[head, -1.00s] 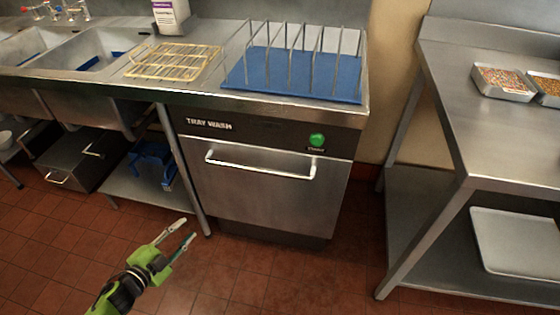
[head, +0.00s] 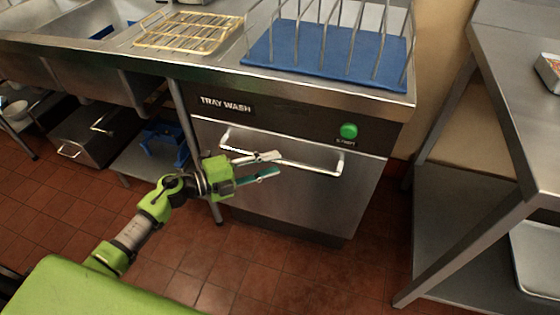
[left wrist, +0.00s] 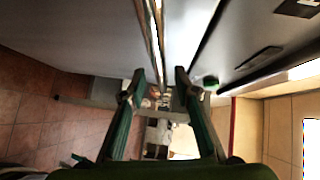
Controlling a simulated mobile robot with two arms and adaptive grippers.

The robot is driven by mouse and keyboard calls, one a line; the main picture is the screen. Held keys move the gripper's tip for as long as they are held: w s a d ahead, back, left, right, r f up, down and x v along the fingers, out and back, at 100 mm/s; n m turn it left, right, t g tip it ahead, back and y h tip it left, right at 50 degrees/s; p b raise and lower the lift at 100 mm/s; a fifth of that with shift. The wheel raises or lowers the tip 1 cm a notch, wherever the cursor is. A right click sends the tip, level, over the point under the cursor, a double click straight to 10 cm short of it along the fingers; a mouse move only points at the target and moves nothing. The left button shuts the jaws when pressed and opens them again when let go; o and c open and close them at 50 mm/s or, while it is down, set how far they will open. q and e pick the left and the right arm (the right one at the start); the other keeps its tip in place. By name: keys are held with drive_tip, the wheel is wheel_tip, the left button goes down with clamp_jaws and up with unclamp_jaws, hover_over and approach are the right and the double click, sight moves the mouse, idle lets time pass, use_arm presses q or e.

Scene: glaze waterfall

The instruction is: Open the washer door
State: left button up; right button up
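The tray washer (head: 300,185) stands under the counter. Its steel front door is closed, with a long horizontal bar handle (head: 312,167) near the top. My left gripper (head: 271,164) is open in front of the door, at the left-middle part of the handle. One finger shows near the bar's height and the other just below it. In the left wrist view the handle (left wrist: 157,35) runs lengthwise into the gap between my open fingers (left wrist: 155,90). Whether a finger touches the bar I cannot tell. My right gripper is not in view.
A green button (head: 348,131) sits on the panel above the door. A blue rack mat (head: 300,58) and a wire rack (head: 190,32) are on the counter. A steel table (head: 520,100) stands right of the washer. The tiled floor (head: 250,280) before it is clear.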

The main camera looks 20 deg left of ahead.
sight(280, 163)
use_arm(q)
drive_tip(key=x, duration=0.3)
drive_tip(key=shift+w+d, duration=0.15)
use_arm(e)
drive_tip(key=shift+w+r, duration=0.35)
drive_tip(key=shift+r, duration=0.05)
use_arm(q)
clamp_jaws()
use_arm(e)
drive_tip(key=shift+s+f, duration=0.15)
use_arm(q)
drive_tip(key=shift+f, duration=0.2)
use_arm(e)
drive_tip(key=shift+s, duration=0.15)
